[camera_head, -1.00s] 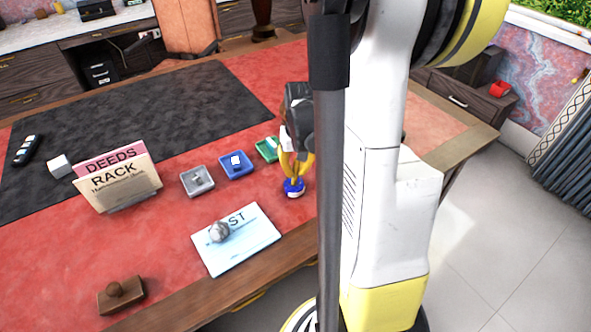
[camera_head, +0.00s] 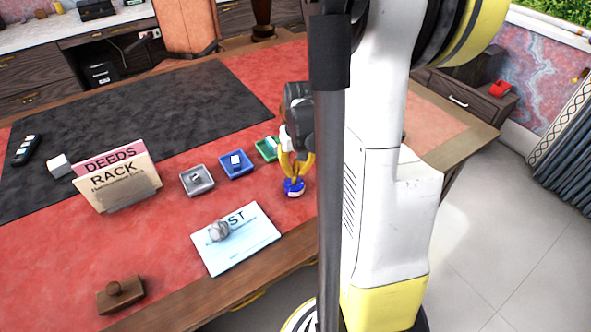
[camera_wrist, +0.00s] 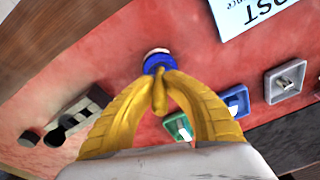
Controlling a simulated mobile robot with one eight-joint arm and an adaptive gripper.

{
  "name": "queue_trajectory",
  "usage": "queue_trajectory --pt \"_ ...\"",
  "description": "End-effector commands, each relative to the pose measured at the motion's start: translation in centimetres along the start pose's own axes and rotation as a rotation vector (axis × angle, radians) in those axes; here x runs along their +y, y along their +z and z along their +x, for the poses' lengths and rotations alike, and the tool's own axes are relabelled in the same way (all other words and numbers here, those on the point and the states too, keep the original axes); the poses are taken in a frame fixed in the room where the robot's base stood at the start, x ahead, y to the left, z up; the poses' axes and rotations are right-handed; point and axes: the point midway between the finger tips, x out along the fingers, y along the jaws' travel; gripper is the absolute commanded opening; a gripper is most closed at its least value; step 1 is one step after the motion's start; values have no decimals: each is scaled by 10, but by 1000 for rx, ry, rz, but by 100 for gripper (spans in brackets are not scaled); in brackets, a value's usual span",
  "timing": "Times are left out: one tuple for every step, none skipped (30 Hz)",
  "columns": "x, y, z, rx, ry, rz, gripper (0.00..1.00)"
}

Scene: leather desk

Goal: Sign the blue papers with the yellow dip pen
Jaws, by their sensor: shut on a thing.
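The yellow dip pen (camera_wrist: 160,97) shows as a short yellow shaft between my fingers in the wrist view. My gripper (camera_wrist: 160,74) has yellow fingers and is shut on it, with the fingertips at a blue pot (camera_wrist: 158,62) with a pale rim. The pen's lower end is hidden there. In the head view my gripper (camera_head: 294,178) points down at the same blue pot (camera_head: 294,188) on the red desk top. The light blue papers (camera_head: 250,245) lie flat near the front edge, left of my gripper, with a grey round weight (camera_head: 219,231) on them.
Grey (camera_head: 197,181), blue (camera_head: 237,165) and green (camera_head: 267,149) trays holding small pieces stand left of my gripper. A "DEEDS RACK" holder (camera_head: 118,186) and a brown stamp (camera_head: 120,295) stand farther left. A dark object (camera_wrist: 70,122) is left of my fingers in the wrist view.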

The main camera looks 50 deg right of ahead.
Motion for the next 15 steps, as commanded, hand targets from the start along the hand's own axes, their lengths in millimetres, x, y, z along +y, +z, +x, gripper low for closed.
queue_trajectory --pt "0 0 0 -1 0 0 0" --pt "0 0 0 -1 0 0 0" --pt "0 0 0 -1 0 0 0" --pt "0 0 0 -1 0 0 0" --pt "0 0 0 -1 0 0 0" --pt "0 0 0 -1 0 0 0" --pt "0 0 0 -1 0 0 0" --pt "0 0 -1 -1 0 0 0" --pt "0 0 -3 -1 0 0 0" --pt "0 0 -5 -1 0 0 0" --pt "0 -1 -7 -1 0 0 0" --pt "0 -1 -11 -1 0 0 0" --pt "0 -1 -14 -1 0 0 0" --pt "-1 -2 -16 0 0 0 0" --pt "-1 -2 -20 0 0 0 0"
